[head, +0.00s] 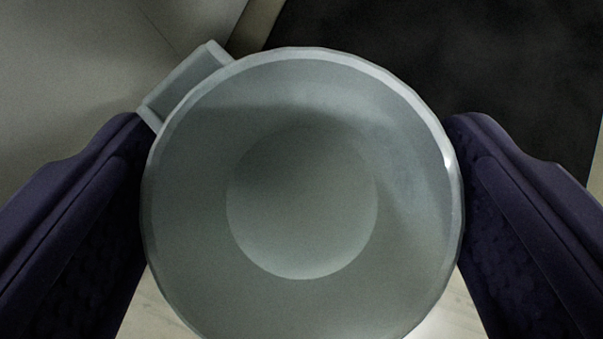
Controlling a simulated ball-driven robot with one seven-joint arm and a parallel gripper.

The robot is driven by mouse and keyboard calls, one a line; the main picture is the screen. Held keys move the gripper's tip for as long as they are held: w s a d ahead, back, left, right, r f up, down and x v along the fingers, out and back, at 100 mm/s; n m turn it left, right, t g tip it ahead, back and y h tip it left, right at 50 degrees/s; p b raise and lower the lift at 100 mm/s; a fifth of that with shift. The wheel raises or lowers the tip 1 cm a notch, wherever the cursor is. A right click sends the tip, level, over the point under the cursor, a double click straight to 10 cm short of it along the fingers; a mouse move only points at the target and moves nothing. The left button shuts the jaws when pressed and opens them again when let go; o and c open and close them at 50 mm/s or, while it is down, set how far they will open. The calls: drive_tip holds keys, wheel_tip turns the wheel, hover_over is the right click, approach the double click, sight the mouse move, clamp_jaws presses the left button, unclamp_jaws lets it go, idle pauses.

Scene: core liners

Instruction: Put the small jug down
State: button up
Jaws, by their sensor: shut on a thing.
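The small jug (300,300) is pale grey-green and fills the middle of the head view. I look down into its round mouth and see its inner wall and round bottom; it looks empty. Its squared handle (185,82) points to the upper left. My gripper (303,190) has its two dark purple fingers on the left and right sides of the jug, shut on it. The bottom edge of the picture cuts off part of the rim. The jug hides what lies straight beneath it, so I cannot tell its height above any surface.
A black flat area (520,60) lies behind the jug at the upper right, with a light edge along its left side. A grey surface (70,70) is at the upper left. Pale flooring or tabletop (150,315) shows at the bottom.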

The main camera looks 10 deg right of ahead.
wheel_tip(320, 180, up, 4)
drive_tip(key=shift+r+p, duration=0.1)
drive_tip(key=shift+p, duration=0.6)
drive_tip(key=shift+s+d, duration=0.1)
drive_tip(key=shift+s, duration=0.1)
drive_tip(key=s+f+n, duration=0.1)
drive_tip(key=s+f+y, duration=0.1)
drive_tip(key=s+n+y, duration=0.1)
drive_tip(key=s, duration=0.1)
drive_tip(key=shift+s+a+f+n+b, duration=0.1)
drive_tip(key=shift+a+f+n+b, duration=0.2)
drive_tip(key=shift+a+f+b, duration=0.1)
